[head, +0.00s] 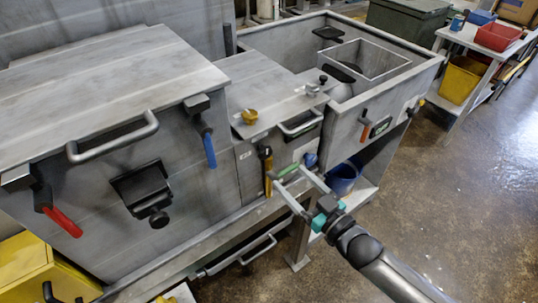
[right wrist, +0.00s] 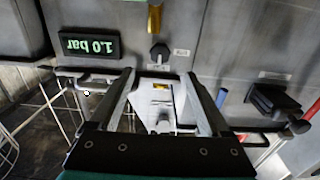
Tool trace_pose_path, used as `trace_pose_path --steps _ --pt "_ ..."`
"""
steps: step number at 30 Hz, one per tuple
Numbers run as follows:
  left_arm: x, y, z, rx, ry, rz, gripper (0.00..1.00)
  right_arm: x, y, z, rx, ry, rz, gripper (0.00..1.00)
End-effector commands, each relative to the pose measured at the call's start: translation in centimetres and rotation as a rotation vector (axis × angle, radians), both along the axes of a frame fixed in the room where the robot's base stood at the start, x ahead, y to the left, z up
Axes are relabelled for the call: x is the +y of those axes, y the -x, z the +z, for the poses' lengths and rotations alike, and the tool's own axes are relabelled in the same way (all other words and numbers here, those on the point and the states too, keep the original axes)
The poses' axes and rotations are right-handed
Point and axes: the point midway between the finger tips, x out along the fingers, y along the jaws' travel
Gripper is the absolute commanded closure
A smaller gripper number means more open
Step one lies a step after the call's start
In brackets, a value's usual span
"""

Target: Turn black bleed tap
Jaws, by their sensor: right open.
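The black bleed tap (right wrist: 160,52) sits on a grey metal panel in the right wrist view, with a brass piece (right wrist: 155,18) beside it. In the head view I take the black-and-yellow fitting (head: 265,157) on the middle unit's front to be this tap. My right gripper (head: 287,180) is open in front of that panel, fingers spread. In the right wrist view its fingers (right wrist: 158,76) point at the panel with the tap just beyond and between them, apart from them. Nothing is held. My left gripper is not in view.
A green "1.0 bar" display (right wrist: 90,45) is beside the tap. The left unit has a blue handle (head: 209,149), a red handle (head: 64,222) and a black latch (head: 145,190). A blue bucket (head: 343,178) stands below right. The floor at right is open.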

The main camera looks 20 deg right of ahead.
Motion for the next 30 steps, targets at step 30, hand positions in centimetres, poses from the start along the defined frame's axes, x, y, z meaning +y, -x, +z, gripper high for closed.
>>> trace_pose_path --steps 30 --pt "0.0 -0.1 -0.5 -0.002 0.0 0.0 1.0 3.4 -9.3 0.0 0.001 0.0 0.0 0.19"
